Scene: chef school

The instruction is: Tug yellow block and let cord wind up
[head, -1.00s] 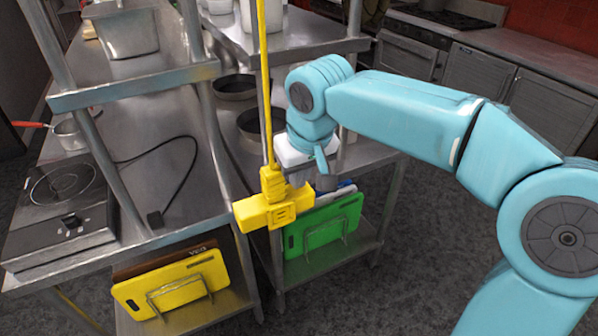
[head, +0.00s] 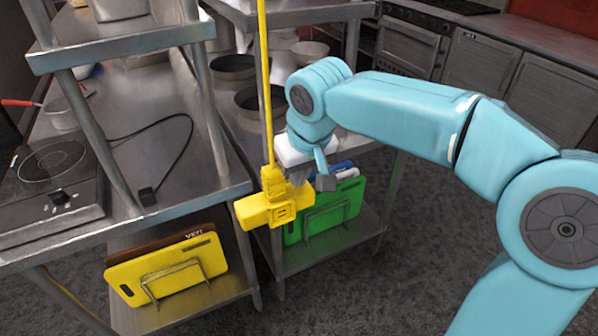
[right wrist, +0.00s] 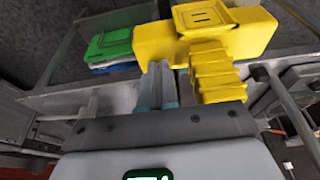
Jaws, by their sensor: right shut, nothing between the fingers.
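The yellow block (head: 262,212) hangs in the middle of the head view, at the lower end of a taut, upright yellow cord (head: 266,100). It is a boxy bar with a ribbed neck where the cord enters. My right gripper (head: 312,180) is just right of that neck, shut and empty. In the right wrist view the closed fingers (right wrist: 157,84) lie beside the ribbed neck, below the left end of the yellow block (right wrist: 235,40). I cannot tell whether they touch it. My left gripper is not in view.
Steel tables with shelf posts (head: 205,100) stand behind and left of the block. A yellow cutting board (head: 165,270) and a green cutting board (head: 335,212) stand in racks below. A hot plate (head: 50,185) is at left. Open floor (head: 400,290) lies at lower right.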

